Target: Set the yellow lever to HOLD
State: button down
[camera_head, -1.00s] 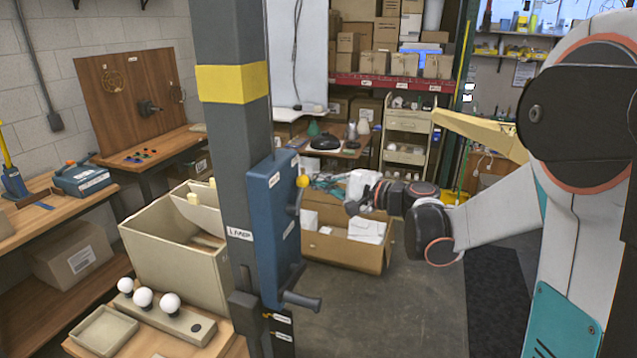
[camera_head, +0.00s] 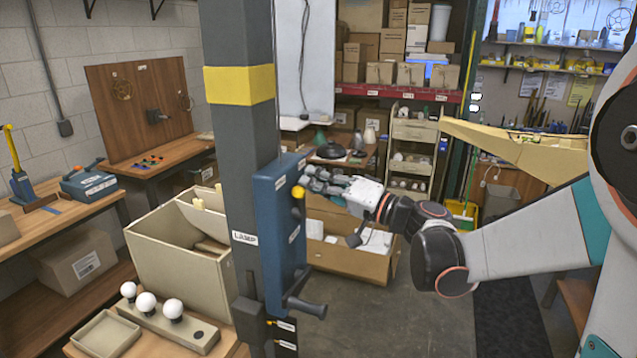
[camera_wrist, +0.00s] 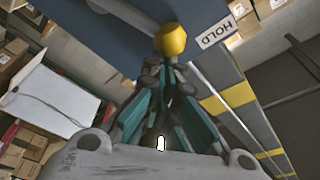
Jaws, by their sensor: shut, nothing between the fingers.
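The yellow lever shows as a round yellow knob (camera_head: 298,192) on the right face of the blue box (camera_head: 279,225) on the grey post. The knob also shows in the wrist view (camera_wrist: 171,40), beside a white label reading HOLD (camera_wrist: 216,32). My gripper (camera_head: 308,182) is shut and empty, its fingers close to the knob. In the wrist view my fingertips (camera_wrist: 165,64) sit just below the knob; I cannot tell whether they touch it.
A dark crank handle (camera_head: 305,306) sticks out low on the box. A beige bin (camera_head: 180,262) and a bulb rack (camera_head: 165,322) stand left of the post. A cardboard box (camera_head: 350,262) is behind my gripper. Floor to the right is partly clear.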

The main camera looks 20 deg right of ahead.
jog(key=s+n, duration=0.1)
jog(key=s+a+n+y, duration=0.1)
jog(key=n, duration=0.1)
jog(key=shift+a+b, duration=0.15)
jog(key=shift+b, duration=0.2)
jog(key=shift+s+a+f+n, duration=0.15)
jog(key=shift+s+a+n, duration=0.2)
jog(key=shift+s+n, duration=0.05)
jog(key=shift+w+r, duration=0.15)
jog(key=shift+r, duration=0.2)
jog(key=s+d+p, duration=0.2)
jog(key=s+d, duration=0.3)
jog(key=d, duration=0.3)
jog(key=shift+r, duration=0.35)
jog(key=shift+w, duration=0.1)
